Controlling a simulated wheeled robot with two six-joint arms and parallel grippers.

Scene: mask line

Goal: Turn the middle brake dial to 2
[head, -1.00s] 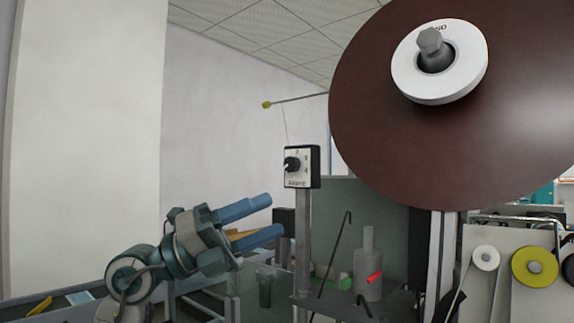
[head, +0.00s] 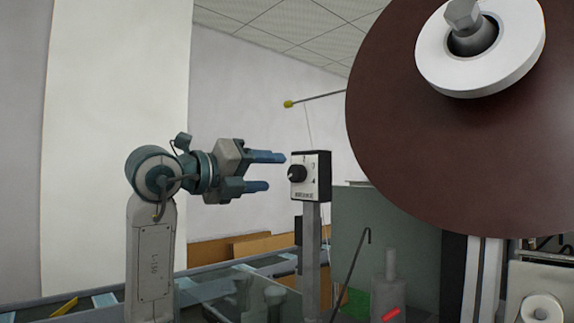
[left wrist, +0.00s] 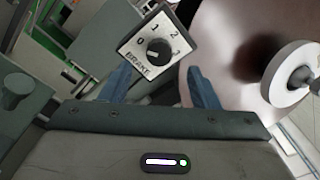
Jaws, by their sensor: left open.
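The brake dial is a black knob (head: 297,173) on a white-faced box (head: 325,178) on a grey post. In the left wrist view the box face (left wrist: 127,48) reads BRAKE with the numbers 0 to 3 around the knob (left wrist: 158,51). A small pale mark shows on the knob's left side, toward the 0, but it is too small to be sure. My left gripper (head: 275,171) is open and empty, with its blue fingers level and pointing at the dial. The fingertips are just short of the knob, one higher and one lower. My right gripper is out of view.
A large dark red reel (head: 430,140) with a white hub (head: 432,68) fills the upper right. A thin rod with a yellow tip (head: 288,104) stands out above the box. A dark hooked rod (head: 350,270) is below right of the dial.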

